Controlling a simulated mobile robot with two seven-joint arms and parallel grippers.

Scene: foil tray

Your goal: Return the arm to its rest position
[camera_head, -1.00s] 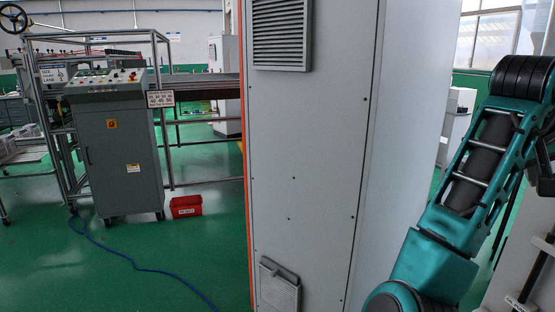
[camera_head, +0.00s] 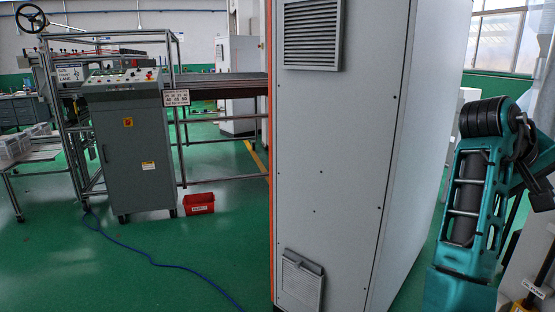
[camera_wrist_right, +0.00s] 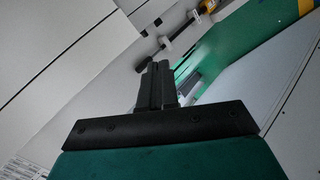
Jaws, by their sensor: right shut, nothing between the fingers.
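My right arm (camera_head: 468,200), teal with black parts, is folded up at the right side of the head view. Its gripper cannot be made out there. In the right wrist view my right gripper (camera_wrist_right: 158,82) shows as dark fingers close together, shut and empty. Pale panels and a strip of green floor lie beyond the fingers. My left arm and left gripper are not in view.
A tall grey cabinet (camera_head: 345,150) with a vent stands close in front, left of my arm. A control console (camera_head: 133,150) and a red bin (camera_head: 199,204) stand at left. A blue cable (camera_head: 150,262) crosses the open green floor.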

